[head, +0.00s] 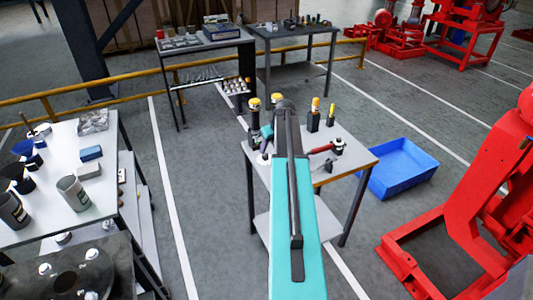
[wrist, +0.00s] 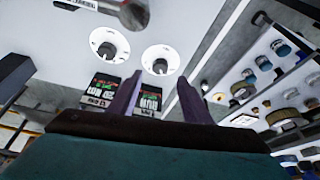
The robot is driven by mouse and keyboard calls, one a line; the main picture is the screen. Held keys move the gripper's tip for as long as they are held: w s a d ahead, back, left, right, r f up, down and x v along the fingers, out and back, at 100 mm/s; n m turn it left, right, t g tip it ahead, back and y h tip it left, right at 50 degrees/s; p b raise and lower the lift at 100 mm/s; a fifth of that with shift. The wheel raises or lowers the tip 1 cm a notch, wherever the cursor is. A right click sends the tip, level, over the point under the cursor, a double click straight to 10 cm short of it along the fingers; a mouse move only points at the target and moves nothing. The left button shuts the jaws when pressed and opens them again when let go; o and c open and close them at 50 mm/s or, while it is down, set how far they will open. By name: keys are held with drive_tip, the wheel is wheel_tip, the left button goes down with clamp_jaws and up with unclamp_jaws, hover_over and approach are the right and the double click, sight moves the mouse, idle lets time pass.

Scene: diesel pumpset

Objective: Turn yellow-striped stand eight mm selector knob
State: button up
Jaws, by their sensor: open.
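In the wrist view my gripper (wrist: 160,82) is open, its two dark purple fingers apart with nothing between the tips. Two round white discs with grey central knobs, a left one (wrist: 109,43) and a right one (wrist: 160,60), lie just beyond the fingertips. The right knob is nearly in line with the gap. Black label plates with printed text (wrist: 100,95) sit below the discs, partly behind the fingers. I cannot read which is eight mm. In the head view, dark stands with yellow tops, including one (head: 315,105), stand on the small table (head: 352,158); my arm hides part of it.
A red-handled tool (head: 325,149) lies on the small table's right side. A blue bin (head: 402,168) is on the floor to its right, near a red machine frame (head: 470,190). A left table (head: 60,205) holds cups and boxes. A yellow rail (head: 90,92) runs behind.

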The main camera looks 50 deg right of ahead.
sight(265, 155)
drive_tip(key=shift+p+x, duration=0.85)
drive_tip(key=shift+x, duration=2.45)
drive_tip(key=c, duration=1)
drive_tip(key=shift+c, duration=0.2)
drive_tip(key=shift+a+m+b, duration=0.1)
drive_tip(key=shift+m+b, duration=0.4)
drive_tip(key=shift+f+m+h+b, duration=0.1)
drive_tip(key=shift+m+h+b, duration=0.3)
drive_tip(key=shift+m+b, duration=0.25)
drive_tip(key=shift+w+a+m+g+h+b, duration=0.1)
drive_tip(key=shift+m+g+h+b, duration=0.35)
drive_tip(key=shift+m, duration=0.65)
drive_tip(key=shift+a+m+g+h+b, duration=0.15)
drive_tip(key=shift+m+h+b, duration=0.1)
drive_tip(key=shift+m+b, duration=0.6)
drive_tip(key=shift+d+m, duration=0.1)
drive_tip(key=shift+m, duration=0.3)
